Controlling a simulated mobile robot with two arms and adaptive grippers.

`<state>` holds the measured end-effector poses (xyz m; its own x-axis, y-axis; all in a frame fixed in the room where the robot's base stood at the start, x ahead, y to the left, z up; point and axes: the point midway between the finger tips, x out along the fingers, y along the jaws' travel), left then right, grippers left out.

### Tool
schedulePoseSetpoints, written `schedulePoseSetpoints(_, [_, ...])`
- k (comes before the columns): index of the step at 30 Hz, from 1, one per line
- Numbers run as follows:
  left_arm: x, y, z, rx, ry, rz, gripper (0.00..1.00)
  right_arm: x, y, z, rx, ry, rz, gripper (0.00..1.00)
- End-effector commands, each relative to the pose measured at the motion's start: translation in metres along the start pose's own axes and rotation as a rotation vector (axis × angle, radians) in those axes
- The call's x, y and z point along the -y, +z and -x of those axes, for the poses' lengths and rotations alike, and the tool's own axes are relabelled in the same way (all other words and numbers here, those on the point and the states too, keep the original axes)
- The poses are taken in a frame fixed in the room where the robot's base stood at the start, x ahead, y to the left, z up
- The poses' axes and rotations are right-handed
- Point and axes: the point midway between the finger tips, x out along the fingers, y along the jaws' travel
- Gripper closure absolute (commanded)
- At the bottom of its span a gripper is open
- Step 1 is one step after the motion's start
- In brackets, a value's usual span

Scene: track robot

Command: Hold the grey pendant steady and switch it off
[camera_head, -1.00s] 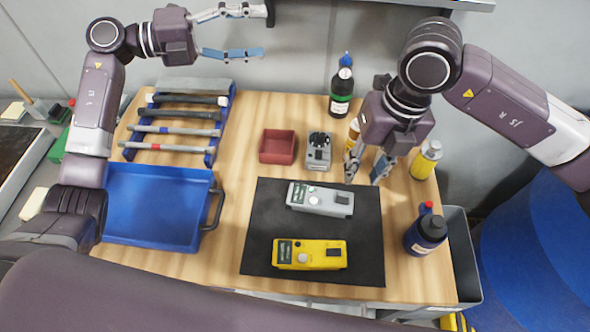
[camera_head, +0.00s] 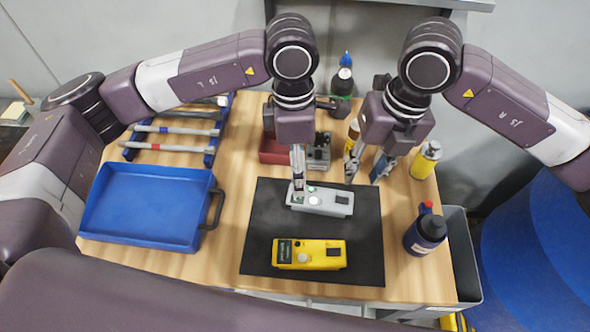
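The grey pendant (camera_head: 328,202) lies on the black mat (camera_head: 262,225), with a pale round button near its left end and a small grey patch at its right end. My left gripper (camera_head: 298,192) points down over the pendant's left end and hides part of it. Its fingers overlap in this view, so I cannot tell whether they are open or shut, or whether they touch the pendant. My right gripper (camera_head: 364,176) is open and empty, behind and to the right of the pendant, with its fingertips apart.
A yellow pendant (camera_head: 318,254) lies in front of the grey one on the mat. A blue tray (camera_head: 140,210) and a tool rack (camera_head: 212,140) are at left. A red bin (camera_head: 270,152) and another device (camera_head: 321,155) stand behind. Bottles (camera_head: 425,232) stand at right.

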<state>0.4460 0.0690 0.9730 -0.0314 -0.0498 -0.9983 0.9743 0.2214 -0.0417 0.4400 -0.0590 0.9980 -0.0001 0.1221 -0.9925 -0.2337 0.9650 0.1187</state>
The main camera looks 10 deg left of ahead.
Motion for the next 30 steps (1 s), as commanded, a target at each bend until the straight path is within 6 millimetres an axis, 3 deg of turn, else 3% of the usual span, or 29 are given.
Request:
schedulePoseSetpoints(7, [0.003,-0.007,-0.015,-0.047,0.037,-0.213,0.38,0.0,0.0,0.0,0.0,0.0,0.0,0.71])
schedulePoseSetpoints(14, [0.003,-0.007,-0.025,-0.048,0.036,-0.227,0.38,0.0,0.0,0.0,0.0,0.0,0.0,0.71])
schedulePoseSetpoints(24, [0.002,-0.01,-0.075,-0.049,0.034,-0.224,0.38,0.0,0.0,0.0,0.0,0.0,0.0,0.71])
schedulePoseSetpoints(30, [0.001,-0.01,-0.092,-0.048,0.036,-0.224,0.38,0.0,0.0,0.0,0.0,0.0,0.0,0.71])
